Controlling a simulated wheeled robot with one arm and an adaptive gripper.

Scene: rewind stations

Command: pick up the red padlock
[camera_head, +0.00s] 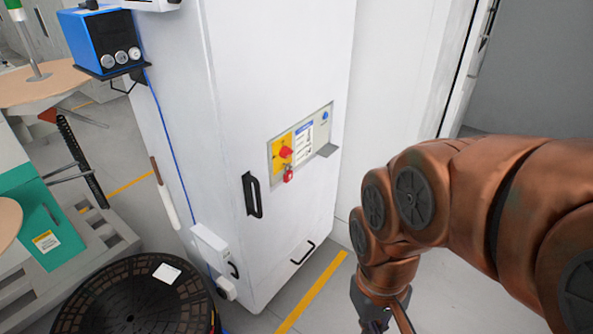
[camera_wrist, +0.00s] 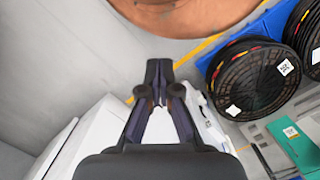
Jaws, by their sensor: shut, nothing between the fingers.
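The small red padlock (camera_head: 289,174) hangs below a red rotary switch (camera_head: 285,153) on a yellow plate, on the front of a tall white cabinet (camera_head: 232,100). I cannot make out the padlock in the wrist view. My gripper (camera_wrist: 158,72) is shut and empty, its fingertips together. In the head view only part of it shows at the bottom edge, right of the cabinet and well below and apart from the padlock.
The cabinet has a black handle (camera_head: 252,195). A black cable reel (camera_head: 130,305) stands at lower left; reels (camera_wrist: 256,80) also show in the wrist view. The floor around a yellow line (camera_head: 312,292) is clear.

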